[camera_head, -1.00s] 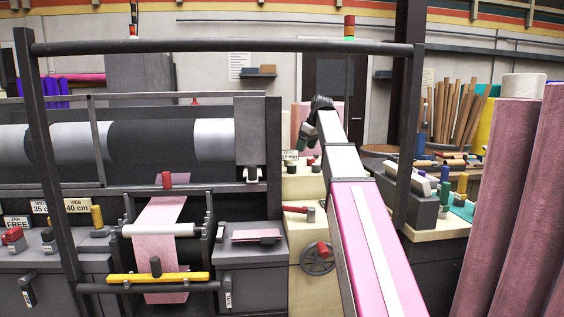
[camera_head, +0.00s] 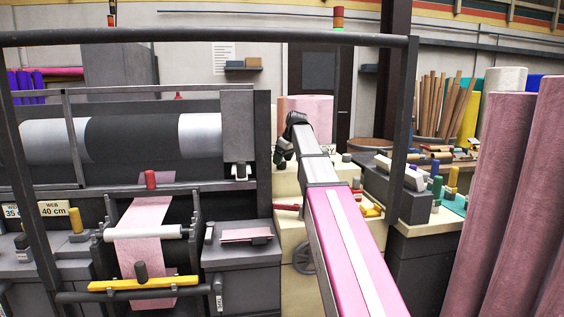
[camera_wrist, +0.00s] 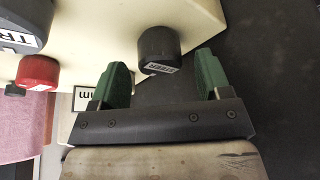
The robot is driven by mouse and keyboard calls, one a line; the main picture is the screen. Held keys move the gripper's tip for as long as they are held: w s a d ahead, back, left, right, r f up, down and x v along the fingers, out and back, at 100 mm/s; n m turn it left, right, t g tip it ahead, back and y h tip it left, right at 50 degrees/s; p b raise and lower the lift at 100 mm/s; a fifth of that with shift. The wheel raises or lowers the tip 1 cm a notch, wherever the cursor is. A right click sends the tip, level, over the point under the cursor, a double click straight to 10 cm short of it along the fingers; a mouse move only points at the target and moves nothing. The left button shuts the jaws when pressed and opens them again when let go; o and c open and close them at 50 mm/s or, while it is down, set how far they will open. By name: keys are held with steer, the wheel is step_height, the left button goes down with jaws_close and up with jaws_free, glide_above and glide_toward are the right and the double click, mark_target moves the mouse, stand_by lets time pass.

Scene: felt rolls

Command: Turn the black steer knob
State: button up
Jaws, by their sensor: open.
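In the wrist view the black steer knob (camera_wrist: 158,45) sticks out from a cream panel, with a white label reading STEER on its end. My gripper (camera_wrist: 163,72) is open, with its two green fingers apart. The knob lies just beyond the fingertips, roughly in line with the gap between them, nearer the left finger. Nothing is held. In the head view my gripper (camera_head: 282,154) is a dark shape at the far end of my arm, beside the cream cabinet. I cannot make out the steer knob there.
A red knob (camera_wrist: 38,72) and a grey knob (camera_wrist: 22,22) labelled TR sit left of the steer knob. A dark, bare area lies to its right. In the head view a handwheel (camera_head: 303,258) is partly behind my arm. Pink rolls (camera_head: 500,190) stand at right.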

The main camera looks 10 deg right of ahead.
steer(key=shift+w+a+f, duration=0.15)
steer(key=shift+f, duration=0.4)
steer(key=c, duration=0.9)
steer(key=shift+c, duration=0.2)
steer(key=shift+m, duration=0.3)
steer(key=m+t+h, duration=0.1)
steer(key=m, duration=0.2)
steer(key=shift+a, duration=0.1)
steer(key=shift+m+h, duration=0.9)
steer(key=shift+m, duration=1.2)
